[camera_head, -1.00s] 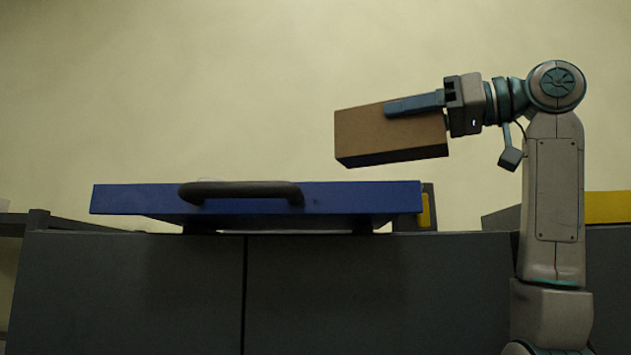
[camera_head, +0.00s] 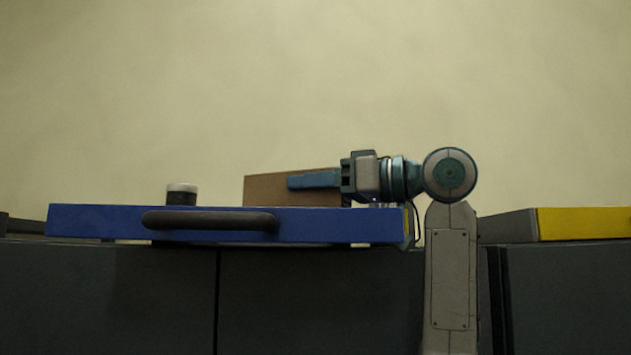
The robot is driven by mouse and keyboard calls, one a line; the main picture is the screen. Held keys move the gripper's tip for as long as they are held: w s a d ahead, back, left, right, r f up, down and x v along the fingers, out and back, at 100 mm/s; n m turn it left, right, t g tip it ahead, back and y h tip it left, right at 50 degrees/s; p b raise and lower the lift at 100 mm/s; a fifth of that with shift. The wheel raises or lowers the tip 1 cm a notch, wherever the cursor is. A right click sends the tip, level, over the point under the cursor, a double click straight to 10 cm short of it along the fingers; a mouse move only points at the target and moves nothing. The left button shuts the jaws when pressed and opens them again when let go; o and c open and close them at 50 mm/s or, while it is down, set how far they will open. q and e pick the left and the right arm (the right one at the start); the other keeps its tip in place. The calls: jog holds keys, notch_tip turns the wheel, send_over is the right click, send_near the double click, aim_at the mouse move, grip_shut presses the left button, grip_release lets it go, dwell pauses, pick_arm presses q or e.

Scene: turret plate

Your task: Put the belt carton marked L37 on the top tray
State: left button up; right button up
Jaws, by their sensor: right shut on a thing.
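A brown carton (camera_head: 264,188) is held by my right gripper (camera_head: 315,180), which is shut on it. No marking can be read on the side that shows. The carton is seen just above and behind the front edge of a blue tray (camera_head: 335,225) with a dark handle (camera_head: 210,220). The tray edge hides the carton's bottom, so I cannot tell whether it rests on the tray. My left gripper is not in view.
A dark cylinder with a pale top (camera_head: 181,193) stands behind the blue tray edge, left of the carton. Grey cabinets (camera_head: 300,300) lie below the tray. A yellow-fronted piece (camera_head: 583,223) is at the right.

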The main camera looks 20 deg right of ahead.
jog(key=shift+s+d+f, duration=0.1)
jog(key=shift+s, duration=0.05)
jog(key=o, duration=1.2)
jog(key=shift+s, duration=0.1)
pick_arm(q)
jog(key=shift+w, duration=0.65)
pick_arm(e)
jog(key=shift+r, duration=0.2)
pick_arm(q)
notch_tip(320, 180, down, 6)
jog(key=b, duration=0.6)
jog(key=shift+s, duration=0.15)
pick_arm(e)
jog(key=v, duration=1.2)
